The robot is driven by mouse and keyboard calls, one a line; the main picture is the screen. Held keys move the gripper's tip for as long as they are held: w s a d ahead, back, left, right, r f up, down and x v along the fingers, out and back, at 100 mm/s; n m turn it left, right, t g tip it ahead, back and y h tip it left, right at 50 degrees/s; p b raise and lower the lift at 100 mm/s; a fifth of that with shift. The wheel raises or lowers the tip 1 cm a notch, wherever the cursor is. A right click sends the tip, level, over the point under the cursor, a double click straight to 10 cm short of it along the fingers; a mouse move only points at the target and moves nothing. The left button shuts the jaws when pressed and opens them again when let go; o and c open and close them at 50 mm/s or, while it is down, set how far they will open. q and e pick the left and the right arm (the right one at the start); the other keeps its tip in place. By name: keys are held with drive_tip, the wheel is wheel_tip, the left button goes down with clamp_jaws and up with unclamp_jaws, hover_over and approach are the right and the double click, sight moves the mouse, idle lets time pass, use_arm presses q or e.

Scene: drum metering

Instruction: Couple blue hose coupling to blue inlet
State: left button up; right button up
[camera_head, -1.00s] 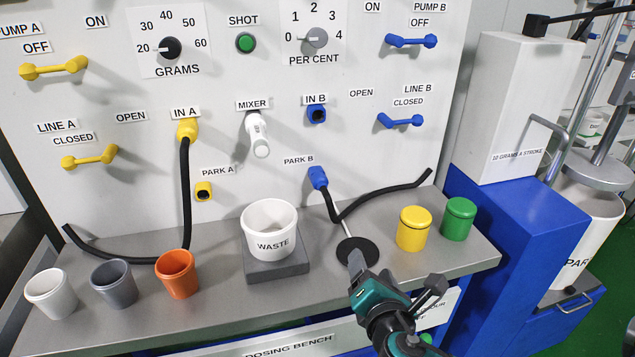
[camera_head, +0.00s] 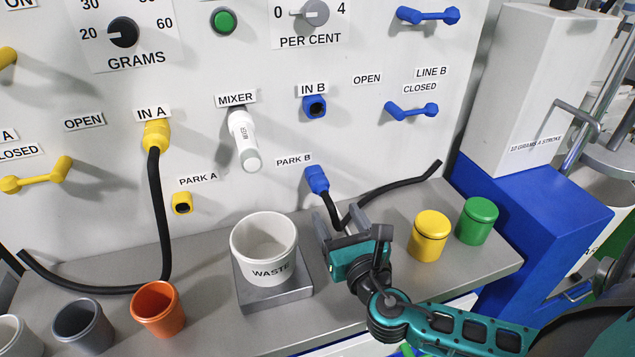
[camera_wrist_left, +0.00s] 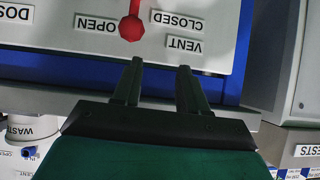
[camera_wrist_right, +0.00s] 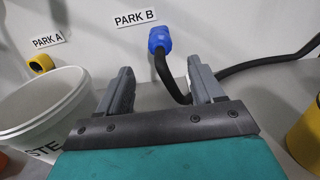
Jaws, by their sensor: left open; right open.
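The blue hose coupling (camera_head: 317,180) sits on the panel at the PARK B label, with its black hose (camera_head: 400,186) bending down to the bench and off to the right. It also shows in the right wrist view (camera_wrist_right: 160,40), beyond the fingertips. The blue inlet (camera_head: 314,106), under the IN B label, is an empty blue socket above the coupling. My right gripper (camera_head: 342,222) is open and empty, just below and in front of the coupling, apart from it. My left gripper (camera_wrist_left: 158,75) is open and empty in the left wrist view, facing a red handle (camera_wrist_left: 132,27) on another panel.
The white WASTE cup (camera_head: 264,250) stands on a grey block left of my right gripper. Yellow (camera_head: 429,236) and green (camera_head: 478,221) lidded jars stand to its right. The white mixer spout (camera_head: 243,140) juts out left of the inlet. A yellow coupling (camera_head: 156,136) is in IN A.

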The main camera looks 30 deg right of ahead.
sight(324, 193)
drive_tip(key=x, duration=0.7)
drive_tip(key=shift+w, duration=0.1)
use_arm(q)
drive_tip(key=shift+w, duration=0.35)
use_arm(e)
drive_tip(key=shift+x, duration=0.9)
use_arm(q)
drive_tip(key=shift+s+f, duration=0.1)
drive_tip(key=shift+s, duration=0.05)
drive_tip(key=shift+r, duration=0.25)
use_arm(e)
clamp_jaws()
idle(0.5)
drive_tip(key=shift+p+v, duration=0.55)
drive_tip(key=shift+v, duration=1.45)
use_arm(q)
drive_tip(key=shift+r, duration=0.6)
use_arm(e)
drive_tip(key=shift+v, duration=1)
